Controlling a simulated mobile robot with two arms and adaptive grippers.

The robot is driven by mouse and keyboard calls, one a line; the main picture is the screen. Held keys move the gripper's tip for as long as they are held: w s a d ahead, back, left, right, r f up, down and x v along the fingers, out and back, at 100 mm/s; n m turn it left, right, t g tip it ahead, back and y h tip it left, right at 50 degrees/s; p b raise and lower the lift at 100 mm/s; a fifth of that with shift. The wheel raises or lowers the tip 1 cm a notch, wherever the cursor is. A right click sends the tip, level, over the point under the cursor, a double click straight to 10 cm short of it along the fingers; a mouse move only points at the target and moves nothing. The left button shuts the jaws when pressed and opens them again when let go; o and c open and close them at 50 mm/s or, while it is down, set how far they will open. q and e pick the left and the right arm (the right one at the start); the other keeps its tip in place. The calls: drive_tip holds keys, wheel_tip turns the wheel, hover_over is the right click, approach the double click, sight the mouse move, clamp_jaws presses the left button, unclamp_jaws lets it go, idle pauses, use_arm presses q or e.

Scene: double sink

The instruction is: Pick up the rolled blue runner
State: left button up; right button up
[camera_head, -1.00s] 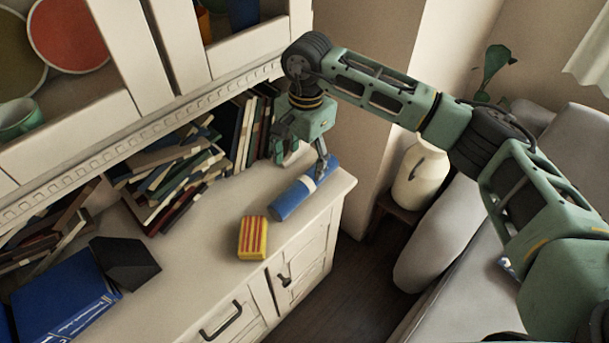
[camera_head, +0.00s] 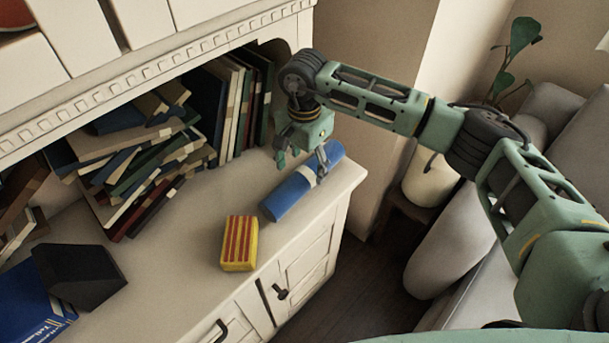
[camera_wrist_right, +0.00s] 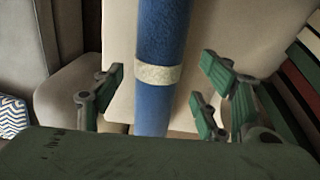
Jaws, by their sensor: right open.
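The rolled blue runner (camera_head: 290,196) lies on the cabinet top near its right end, with a pale band around its middle. In the right wrist view the runner (camera_wrist_right: 161,35) runs between the spread fingers, with the band (camera_wrist_right: 158,74) close to their level. My right gripper (camera_head: 300,160) is open over the runner's far half. In the wrist view the open fingers (camera_wrist_right: 160,95) stand to either side, with gaps between them and the roll. I cannot tell its exact height above the runner. My left gripper is not in view.
A yellow and red striped box (camera_head: 239,243) stands just left of the runner. Leaning books (camera_head: 240,105) fill the shelf behind. A black block (camera_head: 80,275) and a blue book (camera_head: 30,305) lie at left. The cabinet top's right edge is close to the runner.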

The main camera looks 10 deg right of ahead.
sight(304, 170)
drive_tip(key=shift+s+f+p, duration=0.2)
drive_tip(key=shift+f+p, duration=0.3)
drive_tip(key=shift+f, duration=1.65)
drive_tip(key=shift+c, duration=0.2)
drive_tip(key=c, duration=1.3)
drive_tip(key=shift+c, duration=0.3)
drive_tip(key=shift+w+r, duration=0.1)
drive_tip(key=shift+r, duration=0.1)
